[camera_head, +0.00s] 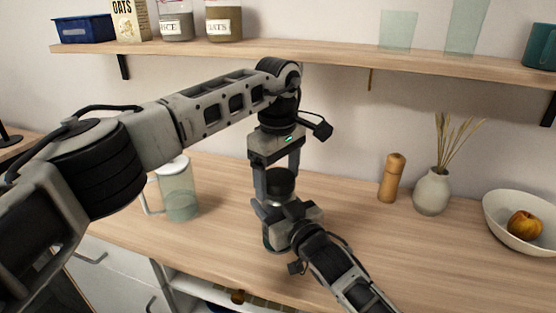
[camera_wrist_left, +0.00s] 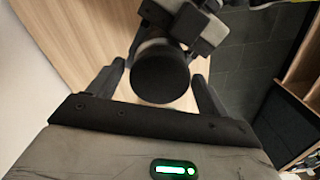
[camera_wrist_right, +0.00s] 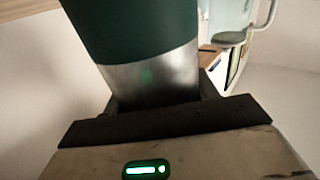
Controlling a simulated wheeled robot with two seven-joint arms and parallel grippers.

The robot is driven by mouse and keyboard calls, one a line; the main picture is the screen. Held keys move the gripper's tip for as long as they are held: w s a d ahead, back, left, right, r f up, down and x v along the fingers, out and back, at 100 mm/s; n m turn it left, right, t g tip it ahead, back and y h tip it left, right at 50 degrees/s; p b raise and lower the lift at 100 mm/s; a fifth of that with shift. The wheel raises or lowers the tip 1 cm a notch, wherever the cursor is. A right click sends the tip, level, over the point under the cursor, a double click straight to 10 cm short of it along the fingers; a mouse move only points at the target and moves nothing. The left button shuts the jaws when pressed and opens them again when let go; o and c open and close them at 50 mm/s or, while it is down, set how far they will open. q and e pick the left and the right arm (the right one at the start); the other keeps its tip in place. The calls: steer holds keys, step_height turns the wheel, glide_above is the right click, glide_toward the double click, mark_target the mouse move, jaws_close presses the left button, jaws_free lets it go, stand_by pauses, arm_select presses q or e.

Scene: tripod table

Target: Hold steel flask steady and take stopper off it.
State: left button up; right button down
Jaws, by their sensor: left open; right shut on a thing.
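My right gripper (camera_head: 280,212) is shut on the flask. The black round stopper (camera_head: 281,181) sits on top of the flask. My left gripper (camera_head: 277,188) points down from above and is open, with a finger on each side of the stopper. The left wrist view shows the stopper (camera_wrist_left: 160,77) between the fingers; contact cannot be told.
A glass jug (camera_head: 180,192) stands to the left on the counter. A wooden mill (camera_head: 391,178), a vase (camera_head: 432,192) with dried stalks and a bowl (camera_head: 500,222) with fruit stand to the right. A wall shelf (camera_head: 300,52) with jars runs above, behind my left arm.

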arm_select(q)
steer(key=shift+f, duration=0.3)
steer(key=c, duration=1)
steer(key=n, duration=0.6)
steer(key=shift+n, duration=0.4)
steer(key=o, duration=1.1)
steer(key=shift+r, duration=0.2)
